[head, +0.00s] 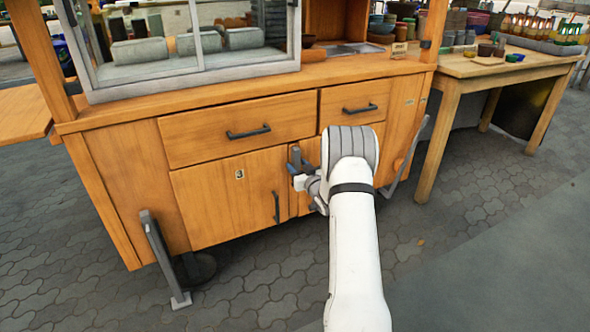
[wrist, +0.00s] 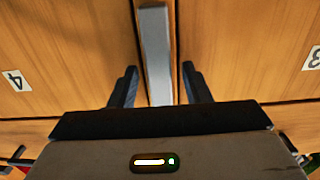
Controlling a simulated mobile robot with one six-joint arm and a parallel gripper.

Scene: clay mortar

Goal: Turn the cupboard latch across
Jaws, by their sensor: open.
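The cupboard latch (wrist: 156,52) is a grey metal bar standing upright over the seam between two wooden doors in the wrist view. My gripper (wrist: 160,70) is open, with one dark finger on each side of the bar. A gap shows between the bar and each finger, and the bar's near end is hidden behind the gripper body. In the head view my gripper (head: 299,172) is at the cupboard front, right of the left door (head: 225,200). My wrist covers much of the right door there.
Two drawers with dark handles (head: 248,132) (head: 360,109) sit above the doors. The left door has a dark upright handle (head: 276,207). A wooden table (head: 500,65) with pots stands right. Paved floor (head: 450,200) is clear in front.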

